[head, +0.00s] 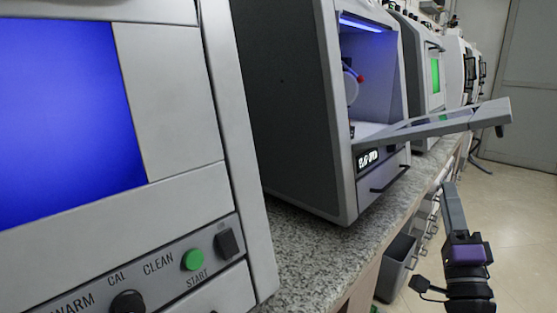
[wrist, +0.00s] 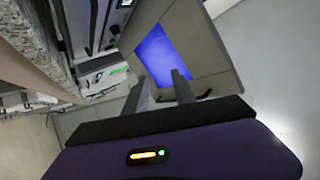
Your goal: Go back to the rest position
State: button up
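My gripper (head: 449,186) is at the right of the head view, over the aisle in front of the bench. Its purple body is low and its grey fingers point up, below the open door in the picture. In the wrist view my gripper (wrist: 160,74) shows two grey fingers standing apart, with nothing visible between them. Behind the fingers is a grey panel with a blue-lit window (wrist: 166,52) and a dark handle.
A grey machine (head: 290,100) has its door (head: 440,122) swung out over the aisle. A nearer machine with a blue screen (head: 65,110) fills the left. Both stand on a granite bench (head: 310,245). A grey bin (head: 398,267) is below. Open floor (head: 520,215) lies right.

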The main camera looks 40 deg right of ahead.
jog(key=w+a+f+n+t+y, duration=0.1)
jog(key=a+f+n+t+y, duration=0.1)
jog(key=a+f+n+y, duration=0.6)
jog(key=w+a+f+n+t+y, duration=0.15)
jog(key=a+f+n+y, duration=0.25)
jog(key=a+f+n, duration=0.7)
jog(key=s+a+f+n+g+y, duration=0.2)
jog(key=s+a+f+n+y, duration=0.15)
jog(key=s+a, duration=0.45)
jog(key=s+a+f+n+g+y, duration=0.2)
jog(key=s+a+f+y, duration=0.15)
jog(key=a, duration=0.75)
notch_tip(320, 180, up, 26)
jog(key=s+p, duration=0.1)
jog(key=p, duration=2.4)
jog(key=shift+s+a+f+y, duration=0.15)
jog(key=shift+a+f+y, duration=0.1)
jog(key=shift+y, duration=0.15)
